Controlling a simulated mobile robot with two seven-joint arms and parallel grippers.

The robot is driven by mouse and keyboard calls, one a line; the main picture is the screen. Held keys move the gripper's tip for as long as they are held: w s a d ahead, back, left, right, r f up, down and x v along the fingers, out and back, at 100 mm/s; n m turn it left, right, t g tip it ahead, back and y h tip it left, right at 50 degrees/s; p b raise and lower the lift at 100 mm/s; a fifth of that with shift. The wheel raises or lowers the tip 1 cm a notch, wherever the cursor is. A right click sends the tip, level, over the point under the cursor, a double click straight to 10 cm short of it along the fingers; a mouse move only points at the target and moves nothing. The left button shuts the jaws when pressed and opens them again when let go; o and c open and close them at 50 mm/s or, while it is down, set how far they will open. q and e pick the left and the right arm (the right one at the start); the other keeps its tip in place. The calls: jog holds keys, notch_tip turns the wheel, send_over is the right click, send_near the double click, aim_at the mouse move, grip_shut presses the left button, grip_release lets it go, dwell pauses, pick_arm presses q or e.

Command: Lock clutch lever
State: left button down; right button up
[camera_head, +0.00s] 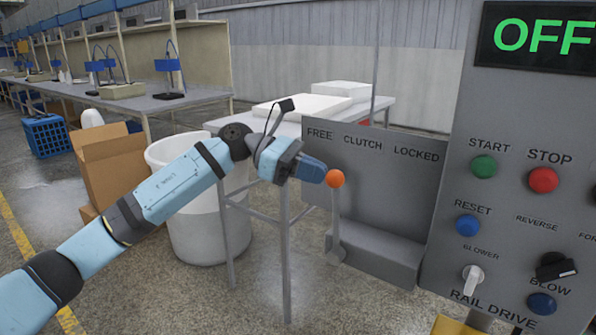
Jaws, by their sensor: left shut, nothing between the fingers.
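The clutch lever (336,225) is a thin grey rod with an orange ball knob (335,178) on top. It stands nearly upright in front of a grey panel (385,185) marked FREE, CLUTCH and LOCKED. The knob is at the left, below the FREE label. My left gripper (322,172) is shut, its blue tip at the left side of the knob. It appears to touch or nearly touch the knob; I cannot tell which. My right gripper is not in view.
A control panel (510,190) with several buttons and an OFF display (537,38) stands at the right. A white bin (205,225) and cardboard box (108,168) are behind my left arm.

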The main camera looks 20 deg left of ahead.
pick_arm(q)
jog(key=s+d+f+m+t+y, duration=0.1)
jog(key=s+d+y, duration=0.1)
jog(key=d+y, duration=0.2)
jog(key=s+d+f+m+t+y, duration=0.1)
jog(key=s+d+y, duration=0.2)
jog(key=d, duration=0.6)
jog(key=shift+d+y, duration=0.35)
jog(key=shift+y, duration=0.55)
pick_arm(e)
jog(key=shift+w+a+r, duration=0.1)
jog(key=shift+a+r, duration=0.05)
pick_arm(q)
jog(key=shift+s+f, duration=0.15)
jog(key=shift+s, duration=0.05)
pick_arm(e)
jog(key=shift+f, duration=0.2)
pick_arm(q)
jog(key=v, duration=1.4)
jog(key=shift+w+a+p, duration=0.3)
jog(key=shift+p, duration=0.05)
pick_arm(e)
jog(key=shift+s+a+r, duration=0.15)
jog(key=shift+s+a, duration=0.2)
